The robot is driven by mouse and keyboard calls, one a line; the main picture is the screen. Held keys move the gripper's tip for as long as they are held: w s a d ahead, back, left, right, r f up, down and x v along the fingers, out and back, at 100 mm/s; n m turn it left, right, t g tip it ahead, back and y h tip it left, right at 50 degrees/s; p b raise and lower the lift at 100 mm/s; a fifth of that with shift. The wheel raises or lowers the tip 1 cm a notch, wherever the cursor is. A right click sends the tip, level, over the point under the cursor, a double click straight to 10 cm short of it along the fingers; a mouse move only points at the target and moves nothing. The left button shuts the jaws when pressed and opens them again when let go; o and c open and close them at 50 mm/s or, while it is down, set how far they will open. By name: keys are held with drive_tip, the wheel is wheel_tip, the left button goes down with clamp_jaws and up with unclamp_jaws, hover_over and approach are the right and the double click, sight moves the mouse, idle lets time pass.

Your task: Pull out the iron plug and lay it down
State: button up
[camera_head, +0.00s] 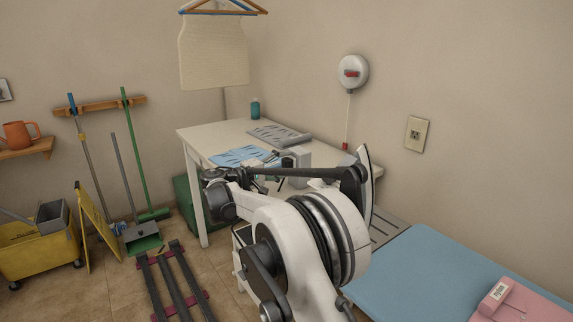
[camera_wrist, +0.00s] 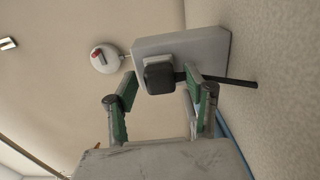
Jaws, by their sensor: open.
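The black plug (camera_wrist: 158,77) sits against the face of a pale grey box (camera_wrist: 205,47) in the wrist view. A dark cord or bar runs right from beside it, partly behind a finger. My gripper (camera_wrist: 155,82) is open, its green-padded fingers apart. The plug appears in the gap ahead of the tips, nearer the right finger; I cannot tell whether it is touched. In the head view my gripper (camera_head: 271,160) is over the white table (camera_head: 225,128), beside the box (camera_head: 298,168); the plug is not clear there. The iron (camera_head: 364,178) stands upright, partly behind my arm.
A blue ironing board (camera_head: 420,272) with pink cloth (camera_head: 518,302) is at right. A round wall unit (camera_head: 352,73) hangs above the table.

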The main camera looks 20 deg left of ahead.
sight(283, 164)
idle(0.8)
clamp_jaws()
drive_tip(key=shift+s+a, duration=0.15)
drive_tip(key=shift+s, duration=0.05)
drive_tip(key=shift+v, duration=2.75)
drive_tip(key=shift+r, duration=0.1)
